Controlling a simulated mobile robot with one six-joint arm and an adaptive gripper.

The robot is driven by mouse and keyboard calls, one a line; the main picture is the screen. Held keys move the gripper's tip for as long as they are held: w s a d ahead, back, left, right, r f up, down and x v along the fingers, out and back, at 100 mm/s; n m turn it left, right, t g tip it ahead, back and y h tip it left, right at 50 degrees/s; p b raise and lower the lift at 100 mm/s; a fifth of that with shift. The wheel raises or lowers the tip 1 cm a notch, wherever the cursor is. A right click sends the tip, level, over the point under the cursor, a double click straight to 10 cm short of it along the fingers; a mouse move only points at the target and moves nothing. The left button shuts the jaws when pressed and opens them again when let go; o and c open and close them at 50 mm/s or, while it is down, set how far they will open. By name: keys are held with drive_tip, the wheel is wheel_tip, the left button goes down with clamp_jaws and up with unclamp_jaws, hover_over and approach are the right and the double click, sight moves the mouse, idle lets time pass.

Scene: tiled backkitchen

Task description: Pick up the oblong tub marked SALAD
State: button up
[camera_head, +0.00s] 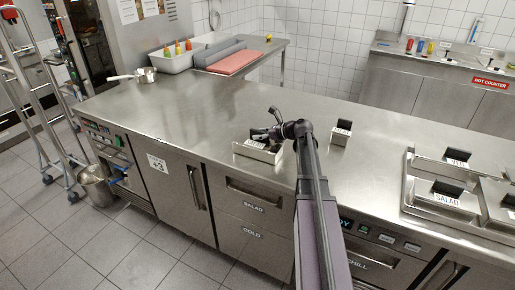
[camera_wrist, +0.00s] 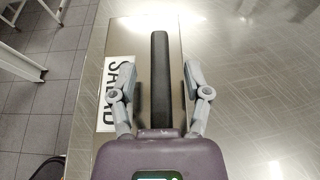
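The oblong steel tub marked SALAD (camera_head: 258,150) stands near the front edge of the steel counter, its label towards the front; in the head view my arm's end partly hides it. In the wrist view its white SALAD label (camera_wrist: 117,95) lies left of a long black handle (camera_wrist: 160,85) on its top. My gripper (camera_head: 268,137) is over the tub. In the wrist view my gripper (camera_wrist: 160,78) is open, one finger on each side of the handle, with gaps visible on both sides. The depth of the fingers beside the handle is hard to tell.
A small tub with a black top (camera_head: 341,132) stands to the right. A steel frame (camera_head: 408,180) at the right holds several tubs, one also marked SALAD (camera_head: 446,194). A small pan (camera_head: 146,75) and a bottle tray (camera_head: 172,62) are at the back left. The counter's left part is clear.

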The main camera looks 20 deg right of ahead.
clamp_jaws()
drive_tip(key=shift+r, duration=0.15)
wheel_tip(320, 180, up, 2)
drive_tip(key=p, duration=0.3)
drive_tip(key=shift+r, duration=0.25)
drive_tip(key=s+d+r+p, duration=0.1)
drive_tip(key=s+r+p, duration=0.1)
drive_tip(key=s, duration=1.4)
drive_tip(key=shift+d, duration=0.25)
drive_tip(key=shift+r, duration=0.1)
